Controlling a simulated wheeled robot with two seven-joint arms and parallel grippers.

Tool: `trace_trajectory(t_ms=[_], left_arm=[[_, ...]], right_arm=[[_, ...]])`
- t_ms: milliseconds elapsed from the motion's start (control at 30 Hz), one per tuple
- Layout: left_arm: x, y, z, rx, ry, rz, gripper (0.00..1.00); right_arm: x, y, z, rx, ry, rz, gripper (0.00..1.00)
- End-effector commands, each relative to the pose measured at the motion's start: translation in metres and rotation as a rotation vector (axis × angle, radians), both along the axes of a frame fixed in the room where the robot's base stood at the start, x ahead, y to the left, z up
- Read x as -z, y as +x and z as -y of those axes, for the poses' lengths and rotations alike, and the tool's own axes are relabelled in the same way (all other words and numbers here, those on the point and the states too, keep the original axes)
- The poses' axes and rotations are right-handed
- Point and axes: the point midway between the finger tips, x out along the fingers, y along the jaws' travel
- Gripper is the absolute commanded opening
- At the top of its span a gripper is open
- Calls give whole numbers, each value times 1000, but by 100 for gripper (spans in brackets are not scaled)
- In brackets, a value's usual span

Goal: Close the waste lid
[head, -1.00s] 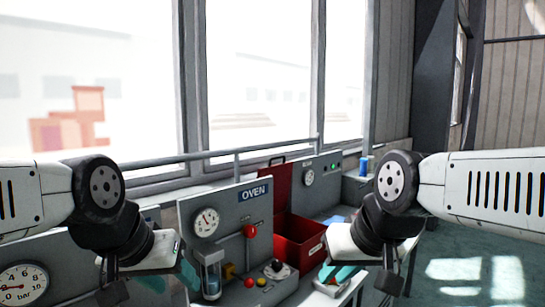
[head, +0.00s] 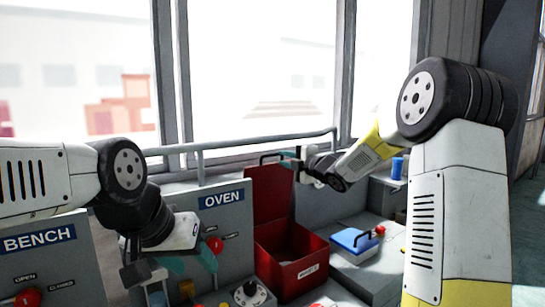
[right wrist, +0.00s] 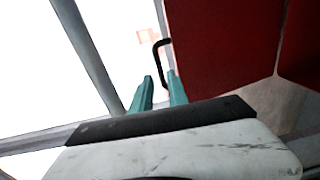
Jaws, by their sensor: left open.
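The red waste lid (head: 267,192) stands upright, open, at the back of the red waste box (head: 290,270) in the head view. Its black handle (head: 268,157) is on the top edge. In the right wrist view the lid (right wrist: 220,45) fills the upper right and the handle (right wrist: 157,58) lies just beyond the fingertips. My right gripper (head: 288,159) is beside the handle; its teal fingers (right wrist: 160,90) are apart and hold nothing. Contact with the handle cannot be told. My left gripper (head: 195,263) is open and empty in front of the oven panel.
The oven panel (head: 223,235) stands left of the waste box. A blue-lidded box (head: 353,241) rests on the grey bench to the right, with a blue cylinder (head: 397,167) farther back. A grey rail (head: 240,143) runs behind the lid, before the windows.

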Motion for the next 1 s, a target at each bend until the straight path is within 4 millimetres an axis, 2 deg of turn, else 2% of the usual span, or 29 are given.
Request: trace_trajectory(t_ms=[500, 633, 900, 1000], left_arm=[[0, 0, 0, 0, 0, 0, 50], [0, 0, 0, 0, 0, 0, 50], [0, 0, 0, 0, 0, 0, 50], [0, 0, 0, 0, 0, 0, 50]], right_arm=[[4, 57, -40, -11, -4, 11, 20], [4, 64, -44, -10, -4, 10, 20], [4, 65, -45, -10, -4, 10, 20], [4, 65, -45, -10, -4, 9, 0]])
